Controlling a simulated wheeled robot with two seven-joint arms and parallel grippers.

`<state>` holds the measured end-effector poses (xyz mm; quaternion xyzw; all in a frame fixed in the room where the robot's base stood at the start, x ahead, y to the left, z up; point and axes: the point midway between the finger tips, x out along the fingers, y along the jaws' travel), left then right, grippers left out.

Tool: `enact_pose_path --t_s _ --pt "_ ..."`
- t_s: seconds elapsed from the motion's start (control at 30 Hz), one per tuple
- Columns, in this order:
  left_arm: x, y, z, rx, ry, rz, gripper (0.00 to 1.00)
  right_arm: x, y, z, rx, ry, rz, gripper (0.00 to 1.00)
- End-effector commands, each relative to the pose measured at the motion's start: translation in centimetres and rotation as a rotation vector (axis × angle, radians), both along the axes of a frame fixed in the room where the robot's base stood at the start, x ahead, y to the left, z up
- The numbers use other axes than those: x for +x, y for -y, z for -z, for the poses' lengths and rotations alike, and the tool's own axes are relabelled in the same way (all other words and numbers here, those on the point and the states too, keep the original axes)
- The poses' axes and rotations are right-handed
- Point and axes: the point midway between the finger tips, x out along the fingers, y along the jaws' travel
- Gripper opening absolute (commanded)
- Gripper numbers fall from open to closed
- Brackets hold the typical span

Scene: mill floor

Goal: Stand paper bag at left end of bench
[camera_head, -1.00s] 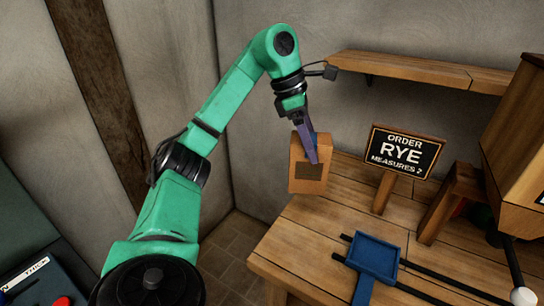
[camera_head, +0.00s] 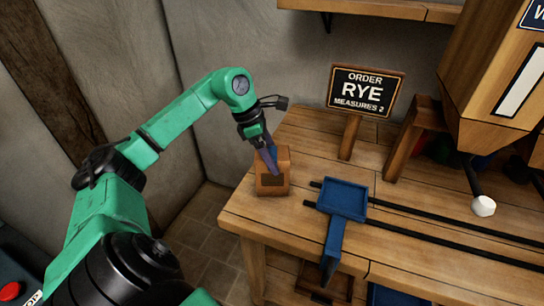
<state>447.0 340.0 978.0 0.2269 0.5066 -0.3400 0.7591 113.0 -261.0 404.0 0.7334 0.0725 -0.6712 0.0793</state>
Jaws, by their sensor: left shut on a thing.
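The paper bag (camera_head: 272,182) is a small brown box-like bag with a darker patch on its front. It is upright at the left end of the wooden bench (camera_head: 262,222), close to the left edge. Its base appears to be at the bench top, but I cannot tell for sure whether it touches. My left gripper (camera_head: 270,162) is shut on the bag from above, its purple fingers over the top and front. My right gripper is not in view.
A blue tray with a handle (camera_head: 343,200) lies on two black rails right of the bag. An order sign (camera_head: 364,91) reading RYE, measures 2, stands behind. A wooden hopper (camera_head: 496,80) and a white-knobbed lever (camera_head: 484,205) are at the right. A shelf (camera_head: 385,9) hangs above.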

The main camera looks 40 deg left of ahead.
Motion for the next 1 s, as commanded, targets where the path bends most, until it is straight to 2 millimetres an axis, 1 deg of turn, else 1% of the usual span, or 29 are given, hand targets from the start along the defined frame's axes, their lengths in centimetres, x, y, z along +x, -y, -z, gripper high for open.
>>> enact_pose_path --t_s 0.13,0.17,0.2,0.43,0.5,0.57,0.63,0.73,0.83,0.9,1.0 --pt "0.0 0.0 0.3 0.0 0.001 0.0 0.0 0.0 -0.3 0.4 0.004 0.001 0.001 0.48" --pt "0.0 0.0 0.3 0.001 -0.001 0.0 0.9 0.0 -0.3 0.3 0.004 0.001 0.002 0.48" --pt "0.0 0.0 0.3 0.0 -0.002 -0.001 1.0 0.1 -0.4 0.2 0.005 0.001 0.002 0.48" --pt "0.0 0.0 0.1 0.0 -0.002 -0.001 1.0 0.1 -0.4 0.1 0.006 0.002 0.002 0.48" --pt "0.0 0.0 -0.3 0.0 0.0 -0.001 1.0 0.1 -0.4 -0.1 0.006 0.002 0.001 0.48" --pt "-0.2 -0.3 -0.9 0.002 0.001 -0.002 1.0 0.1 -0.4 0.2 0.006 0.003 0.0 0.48" --pt "-0.6 -0.8 -2.2 0.003 0.003 -0.002 1.0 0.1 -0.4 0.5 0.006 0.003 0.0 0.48" --pt "-1.3 -1.6 -5.0 0.002 0.004 -0.004 1.0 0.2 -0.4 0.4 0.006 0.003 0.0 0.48" --pt "-2.0 -2.4 -7.9 0.002 0.004 -0.004 1.0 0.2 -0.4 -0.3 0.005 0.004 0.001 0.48" --pt "-2.4 -2.8 -9.4 0.0 0.001 -0.003 1.0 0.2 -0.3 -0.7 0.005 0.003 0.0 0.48" --pt "-2.8 -3.2 -10.8 -0.001 0.0 -0.001 1.0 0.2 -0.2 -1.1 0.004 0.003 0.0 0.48"
